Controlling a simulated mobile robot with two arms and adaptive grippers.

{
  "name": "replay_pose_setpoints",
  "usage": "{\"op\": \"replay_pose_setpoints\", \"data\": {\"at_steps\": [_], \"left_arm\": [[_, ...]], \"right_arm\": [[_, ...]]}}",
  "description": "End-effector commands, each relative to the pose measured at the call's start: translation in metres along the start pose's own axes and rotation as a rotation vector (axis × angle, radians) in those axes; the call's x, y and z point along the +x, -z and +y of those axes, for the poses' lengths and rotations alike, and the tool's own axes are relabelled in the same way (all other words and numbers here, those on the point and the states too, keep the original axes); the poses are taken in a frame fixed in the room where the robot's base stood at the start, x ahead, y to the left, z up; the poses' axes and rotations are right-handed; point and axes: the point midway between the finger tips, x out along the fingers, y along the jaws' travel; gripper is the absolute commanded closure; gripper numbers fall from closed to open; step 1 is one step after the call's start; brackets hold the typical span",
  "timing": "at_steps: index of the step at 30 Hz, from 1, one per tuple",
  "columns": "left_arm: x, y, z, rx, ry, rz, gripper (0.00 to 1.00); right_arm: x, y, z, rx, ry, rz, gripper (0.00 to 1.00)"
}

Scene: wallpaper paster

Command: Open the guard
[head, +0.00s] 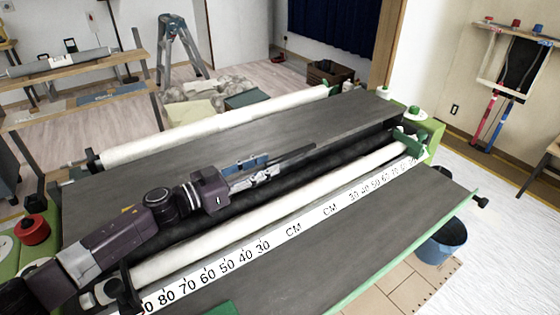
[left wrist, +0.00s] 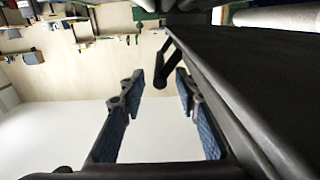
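The guard seems to be the long dark grey panel (head: 330,122) across the machine, lying flat and looking closed. My left gripper (head: 262,167) reaches in from the left, low along the panel's front edge. In the left wrist view its two blue-padded fingers (left wrist: 158,84) are apart. A dark bar-like handle (left wrist: 166,62) shows between and just beyond the fingertips, beside a dark panel (left wrist: 245,75) at the right. I cannot tell whether a finger touches the handle. The arm hides part of the panel's front edge. My right gripper is in neither view.
A white roller (head: 215,122) lies behind the panel, another (head: 350,165) in front. A white centimetre scale (head: 285,232) runs along the front grey table (head: 350,240). A blue bucket (head: 442,240) stands at the right. A stepladder (head: 180,50) stands behind.

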Motion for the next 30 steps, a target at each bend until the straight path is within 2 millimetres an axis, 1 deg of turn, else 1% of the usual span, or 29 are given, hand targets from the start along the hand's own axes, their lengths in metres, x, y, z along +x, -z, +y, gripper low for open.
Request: {"op": "replay_pose_setpoints", "data": {"at_steps": [1, 3, 6, 9, 12, 19, 20, 27, 28, 30], "left_arm": [[0.010, 0.002, 0.000, 0.000, 0.000, 0.003, 0.70], [0.021, 0.001, 0.001, -0.001, 0.000, 0.001, 0.70], [0.034, 0.001, 0.000, -0.001, 0.000, 0.002, 0.70], [0.042, 0.000, 0.000, -0.001, 0.001, 0.000, 0.70], [0.047, 0.000, 0.000, -0.001, 0.001, 0.000, 0.70], [0.047, 0.000, 0.000, 0.000, 0.001, 0.000, 0.70], [0.047, 0.000, 0.000, 0.000, 0.001, 0.000, 0.72], [0.047, 0.000, 0.000, 0.000, 0.001, 0.000, 0.98], [0.047, 0.000, 0.000, 0.000, 0.001, 0.000, 1.00], [0.047, 0.000, 0.000, 0.000, 0.001, 0.000, 1.00]], "right_arm": [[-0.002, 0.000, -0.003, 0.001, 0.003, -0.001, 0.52], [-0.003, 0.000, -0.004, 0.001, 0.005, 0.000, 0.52], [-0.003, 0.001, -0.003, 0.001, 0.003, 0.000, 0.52], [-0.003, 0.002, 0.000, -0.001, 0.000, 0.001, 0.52], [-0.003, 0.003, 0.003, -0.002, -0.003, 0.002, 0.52], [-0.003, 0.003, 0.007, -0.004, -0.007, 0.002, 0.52], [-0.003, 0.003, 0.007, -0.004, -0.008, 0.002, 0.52], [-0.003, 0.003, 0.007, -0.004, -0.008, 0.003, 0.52], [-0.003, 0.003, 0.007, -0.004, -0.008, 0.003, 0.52], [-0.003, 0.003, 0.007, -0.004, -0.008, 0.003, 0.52]]}}
